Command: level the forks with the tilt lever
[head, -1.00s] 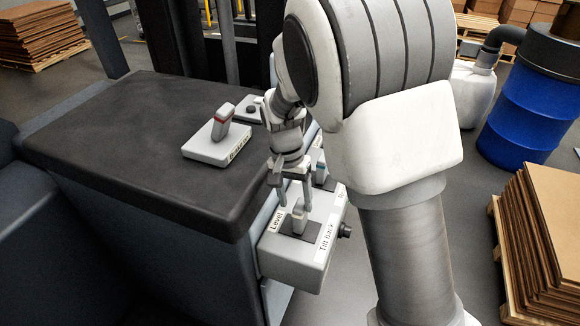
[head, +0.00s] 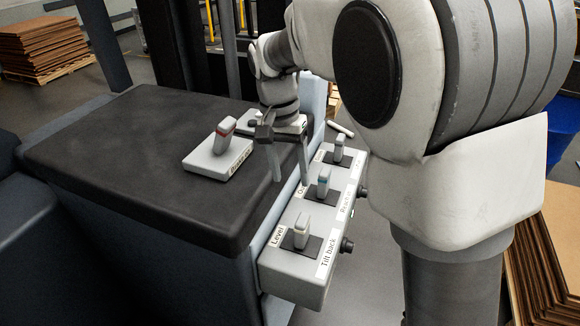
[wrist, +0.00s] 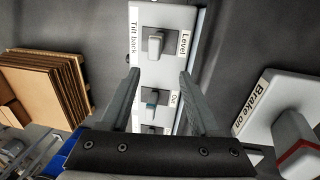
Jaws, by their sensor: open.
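The tilt lever (head: 301,230) is a short pale handle on a dark plate at the near end of the lever box. The "Level" label (head: 278,236) is on its left and the "Tilt back" label (head: 327,257) on its right. It stands close to upright; I cannot tell its exact lean. In the wrist view the tilt lever (wrist: 155,46) is beyond my fingertips, with "Level" to its right. My gripper (head: 291,180) is open and empty, above and behind the lever, apart from it. It also shows in the wrist view (wrist: 160,74). The forks are not identifiable.
A blue-marked lever (head: 323,182) and a farther lever (head: 339,148) share the lever box (head: 290,270). The brake lever (head: 223,135), with a red band, stands on the dark cover (head: 130,150) at left. Cardboard stacks (head: 45,52) lie beyond.

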